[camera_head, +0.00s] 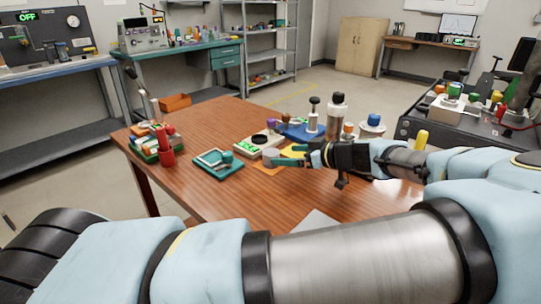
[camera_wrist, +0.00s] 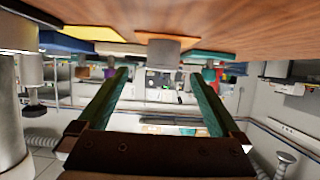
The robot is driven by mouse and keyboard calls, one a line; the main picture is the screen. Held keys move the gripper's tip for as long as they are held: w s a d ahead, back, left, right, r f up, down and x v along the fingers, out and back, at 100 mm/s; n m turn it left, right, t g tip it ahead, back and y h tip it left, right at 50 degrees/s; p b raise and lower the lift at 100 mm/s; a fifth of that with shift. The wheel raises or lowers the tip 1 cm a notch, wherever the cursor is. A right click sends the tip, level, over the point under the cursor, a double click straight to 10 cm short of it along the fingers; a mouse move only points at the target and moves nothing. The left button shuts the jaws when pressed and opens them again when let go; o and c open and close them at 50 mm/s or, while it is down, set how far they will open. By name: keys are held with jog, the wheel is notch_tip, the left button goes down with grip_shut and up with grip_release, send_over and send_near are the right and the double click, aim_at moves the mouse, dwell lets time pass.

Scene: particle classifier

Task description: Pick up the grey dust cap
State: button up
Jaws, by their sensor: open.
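The grey dust cap (camera_head: 270,154) is a short grey cylinder standing on the wooden table, just off the tips of my gripper in the head view. In the upside-down wrist view, the grey cap (camera_wrist: 165,50) shows between the lines of the two fingers and nearer the tabletop, with an orange patch at its base. My gripper (camera_head: 275,156) has green fingers and reaches left, low over the table. In the wrist view, my gripper (camera_wrist: 159,74) is open, with nothing between its fingers. The cap does not touch the fingers there.
A white device with a black ring (camera_head: 259,142) stands just behind the cap. A yellow piece (camera_head: 293,151) lies beside the fingers. A teal tray (camera_head: 217,163) is to the left. Bottles (camera_head: 336,116) stand behind my wrist. The front table (camera_head: 235,203) is mostly clear.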

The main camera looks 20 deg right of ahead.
aim_at(277, 154)
jog(key=shift+a+p+x, duration=0.25)
jog(key=shift+p+x, duration=0.45)
jog(key=shift+x, duration=2.05)
jog(key=shift+s, duration=0.1)
jog(key=shift+c, duration=0.2)
jog(key=shift+r, duration=0.1)
jog(key=c, duration=1.5)
